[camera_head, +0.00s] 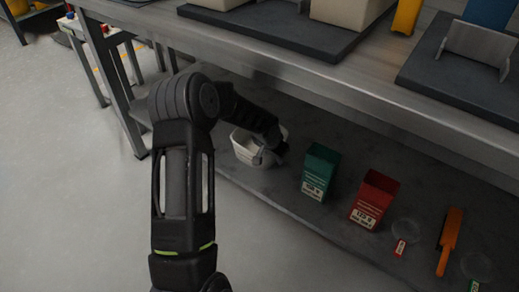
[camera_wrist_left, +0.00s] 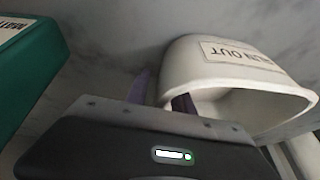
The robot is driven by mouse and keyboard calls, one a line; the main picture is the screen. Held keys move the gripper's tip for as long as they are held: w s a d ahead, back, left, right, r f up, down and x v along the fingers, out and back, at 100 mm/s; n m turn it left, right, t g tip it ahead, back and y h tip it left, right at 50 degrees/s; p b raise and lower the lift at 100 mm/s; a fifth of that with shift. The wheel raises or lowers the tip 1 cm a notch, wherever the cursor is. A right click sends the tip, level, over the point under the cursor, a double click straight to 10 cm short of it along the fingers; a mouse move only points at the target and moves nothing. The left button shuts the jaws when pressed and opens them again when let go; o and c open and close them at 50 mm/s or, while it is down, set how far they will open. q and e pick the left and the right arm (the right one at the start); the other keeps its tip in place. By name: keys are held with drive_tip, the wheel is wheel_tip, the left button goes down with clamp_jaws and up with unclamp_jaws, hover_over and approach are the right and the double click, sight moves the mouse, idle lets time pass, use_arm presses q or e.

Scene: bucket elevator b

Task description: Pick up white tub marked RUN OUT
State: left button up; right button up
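The white tub (camera_head: 246,150) stands on the dark lower shelf under the bench, at the left of a row of containers. My left gripper (camera_head: 270,153) reaches down to its right side in the head view. In the left wrist view the tub (camera_wrist_left: 215,75) shows its RUN OUT label (camera_wrist_left: 245,55) upside down. The left gripper (camera_wrist_left: 163,95) has one finger outside the tub's wall and one at its opening, with the wall between them. The fingers are fairly close together, but whether they press on the wall is unclear. My right gripper is not in view.
A green bin (camera_head: 319,172) stands just right of the tub, and it also shows in the left wrist view (camera_wrist_left: 30,75). A red bin (camera_head: 375,200), a clear dish (camera_head: 407,230) and an orange-handled tool (camera_head: 449,240) follow. The bench edge (camera_head: 330,98) overhangs the shelf.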

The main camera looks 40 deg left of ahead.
use_arm(q)
drive_tip(key=shift+c, duration=0.3)
idle(0.4)
clamp_jaws()
drive_tip(key=shift+w, duration=0.1)
idle(1.0)
